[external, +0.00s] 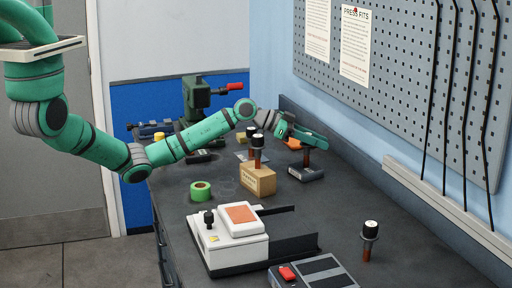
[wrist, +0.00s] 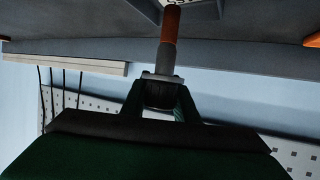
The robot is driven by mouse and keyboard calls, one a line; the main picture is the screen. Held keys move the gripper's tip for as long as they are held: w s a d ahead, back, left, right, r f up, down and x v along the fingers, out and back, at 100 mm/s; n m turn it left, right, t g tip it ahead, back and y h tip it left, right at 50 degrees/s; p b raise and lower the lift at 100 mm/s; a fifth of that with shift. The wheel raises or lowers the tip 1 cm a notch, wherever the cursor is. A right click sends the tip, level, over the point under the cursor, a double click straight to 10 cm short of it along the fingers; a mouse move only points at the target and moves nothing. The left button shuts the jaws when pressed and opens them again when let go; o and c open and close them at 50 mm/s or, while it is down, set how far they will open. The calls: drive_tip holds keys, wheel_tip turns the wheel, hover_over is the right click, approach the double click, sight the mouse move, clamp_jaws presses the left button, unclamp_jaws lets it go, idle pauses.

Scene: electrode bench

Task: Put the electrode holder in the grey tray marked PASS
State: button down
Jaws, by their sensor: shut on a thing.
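My gripper (external: 306,138) is shut on the electrode holder, out over the far right part of the bench. The holder's brown-orange end (external: 306,157) points down below the jaws, at a small dark grey tray (external: 312,176) with a pale mark on its front. In the wrist view the holder's grey shaft and orange end (wrist: 169,38) extend from between the jaws (wrist: 162,92). The orange end meets or overlaps a pale, marked surface (wrist: 190,4) at the top edge. I cannot read the marking or tell whether the end touches the tray. The jaws hide the holder's top.
Another (external: 369,240) stands at the front right. A white device (external: 228,240), green tape roll (external: 201,191) and green vise (external: 196,100) are on the bench. A pegboard wall (external: 400,80) is behind.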

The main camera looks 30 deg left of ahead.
drive_tip(key=shift+f, duration=1.55)
drive_tip(key=shift+f, duration=0.15)
drive_tip(key=c, duration=1.4)
unclamp_jaws()
drive_tip(key=shift+a+r, duration=0.15)
drive_tip(key=shift+r, duration=0.05)
drive_tip(key=v, duration=1.1)
drive_tip(key=shift+s+a+r, duration=0.15)
drive_tip(key=shift+s+a, duration=0.05)
drive_tip(key=shift+a, duration=0.05)
